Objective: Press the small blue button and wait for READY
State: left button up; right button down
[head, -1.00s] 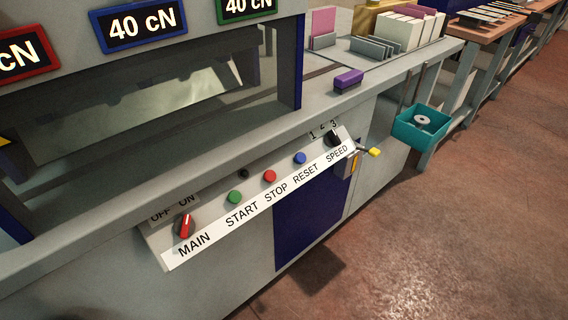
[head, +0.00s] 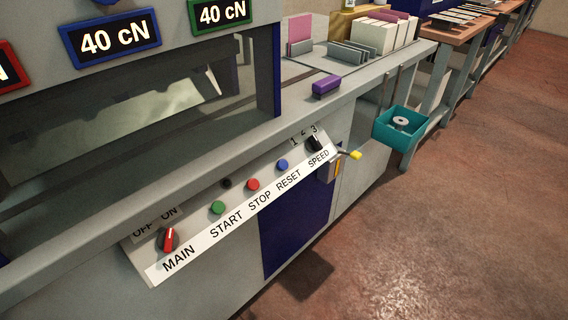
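The small blue button (head: 282,165) sits on the sloped control panel (head: 153,272), above the word RESET. To its left are a red button (head: 253,185) above STOP and a green button (head: 218,208) above START. A black SPEED knob (head: 314,143) is at the panel's right end, near the numbers 1, 2, 3. A red MAIN switch (head: 169,239) is at the left end, below OFF and ON. No READY text shows in view. Neither of my grippers is in view.
Displays reading 40 cN (head: 112,40) hang above the machine opening. A purple block (head: 326,86) lies on the machine's top ledge. A yellow-tipped lever (head: 355,155) sticks out right of the panel. A teal bin (head: 400,143) hangs farther right. The brown floor (head: 450,230) at right is clear.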

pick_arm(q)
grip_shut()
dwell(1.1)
